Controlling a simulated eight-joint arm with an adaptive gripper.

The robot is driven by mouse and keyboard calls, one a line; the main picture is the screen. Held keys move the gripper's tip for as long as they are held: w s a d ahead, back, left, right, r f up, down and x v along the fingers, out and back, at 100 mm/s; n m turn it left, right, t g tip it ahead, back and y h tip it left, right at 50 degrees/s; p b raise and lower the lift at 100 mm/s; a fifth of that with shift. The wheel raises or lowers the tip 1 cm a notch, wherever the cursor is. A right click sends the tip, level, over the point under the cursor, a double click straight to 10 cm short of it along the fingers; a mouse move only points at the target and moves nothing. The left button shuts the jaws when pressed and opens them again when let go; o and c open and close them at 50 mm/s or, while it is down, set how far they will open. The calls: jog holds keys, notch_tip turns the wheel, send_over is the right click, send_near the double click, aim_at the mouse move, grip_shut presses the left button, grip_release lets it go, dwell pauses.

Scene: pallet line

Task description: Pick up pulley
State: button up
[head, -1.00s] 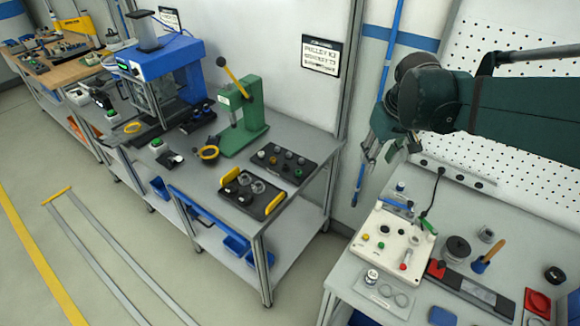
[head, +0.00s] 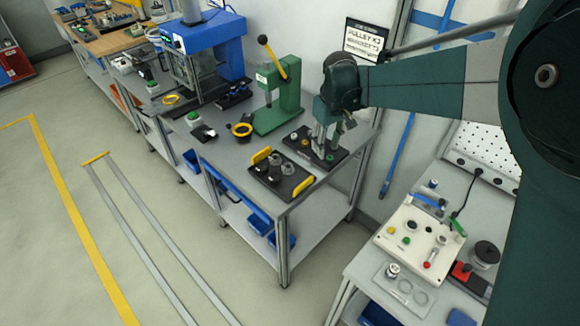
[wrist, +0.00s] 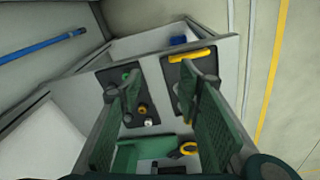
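My gripper (head: 326,148) hangs over the small-parts tray (head: 298,133) on the grey bench, fingers down. In the wrist view the fingers of my gripper (wrist: 158,92) are spread wide with nothing between them. Round grey parts that look like pulleys (head: 289,168) sit in the black tray with yellow handles (head: 296,185), left of and nearer than my gripper. In the wrist view this yellow-handled tray (wrist: 174,72) is partly hidden by the right finger. The small-parts tray (wrist: 105,77) holds a green, brass-coloured and pale knob; I cannot tell whether one is a pulley.
A green lever press (head: 283,105) stands close behind the trays. A blue machine (head: 215,45) is farther left. A yellow ring (head: 242,130) lies on the bench. A second bench at right bears a white control box (head: 412,240). Open floor lies at left.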

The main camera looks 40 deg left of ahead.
aim_at(274, 177)
jog(key=s+a+f+n, duration=0.1)
jog(key=s+a+f, duration=0.2)
jog(key=a+f, duration=0.1)
jog(key=s+a+f+n, duration=0.1)
jog(key=s+a+f, duration=0.2)
jog(key=a, duration=0.4)
jog(key=s+a+f+n+h, duration=0.1)
jog(key=s+a+f, duration=0.2)
jog(key=a+f, duration=0.2)
jog(key=shift+s+a+f+g, duration=0.2)
jog(key=shift+s+f+g, duration=0.1)
jog(key=shift+f+g, duration=0.1)
jog(key=shift+f, duration=1.25)
jog(key=shift+s+a+f, duration=0.1)
jog(key=shift+a+f, duration=0.05)
jog(key=shift+f, duration=2.45)
jog(key=shift+c, duration=0.3)
jog(key=c, duration=0.5)
